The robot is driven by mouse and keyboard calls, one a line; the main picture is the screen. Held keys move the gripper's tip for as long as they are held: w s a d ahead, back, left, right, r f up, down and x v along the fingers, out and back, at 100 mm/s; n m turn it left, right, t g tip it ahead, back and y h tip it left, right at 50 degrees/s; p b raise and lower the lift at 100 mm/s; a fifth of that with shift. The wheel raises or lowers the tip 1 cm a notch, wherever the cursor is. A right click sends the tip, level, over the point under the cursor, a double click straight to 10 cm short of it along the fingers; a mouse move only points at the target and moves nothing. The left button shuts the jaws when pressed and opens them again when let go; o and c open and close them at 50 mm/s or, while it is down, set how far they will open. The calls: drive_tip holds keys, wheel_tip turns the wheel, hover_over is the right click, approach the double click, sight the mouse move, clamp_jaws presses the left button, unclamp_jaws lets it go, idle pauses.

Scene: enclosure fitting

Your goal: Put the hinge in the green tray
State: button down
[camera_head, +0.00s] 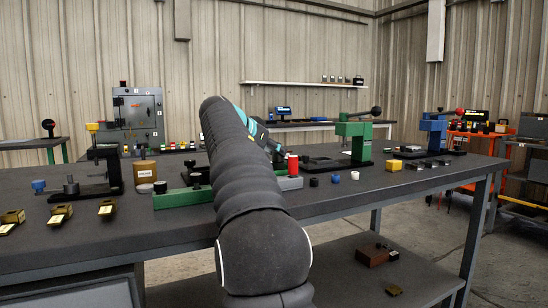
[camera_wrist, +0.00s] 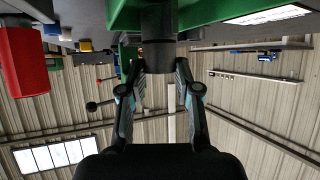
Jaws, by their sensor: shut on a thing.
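My gripper (camera_wrist: 158,75) shows upside down in the wrist view, with its fingers closed on a dark cylindrical part (camera_wrist: 158,24). This part is against or very near a green surface (camera_wrist: 224,14); contact cannot be told. Small brass-coloured pieces (camera_head: 107,207) lie at the table's left. I cannot identify the hinge for certain.
A red cylinder (camera_head: 292,165) stands right of my arm, and near the gripper in the wrist view (camera_wrist: 22,62). A green press (camera_head: 353,138) and a blue press (camera_head: 433,133) stand farther right. Small caps (camera_head: 335,179) lie in front. The front right tabletop is mostly clear.

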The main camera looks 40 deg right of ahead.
drive_tip(key=shift+f, duration=0.4)
drive_tip(key=shift+f, duration=0.2)
drive_tip(key=c, duration=0.8)
unclamp_jaws()
drive_tip(key=shift+r, duration=0.25)
drive_tip(key=v, duration=1.2)
drive_tip(key=shift+f+p, duration=0.1)
drive_tip(key=shift+p, duration=0.3)
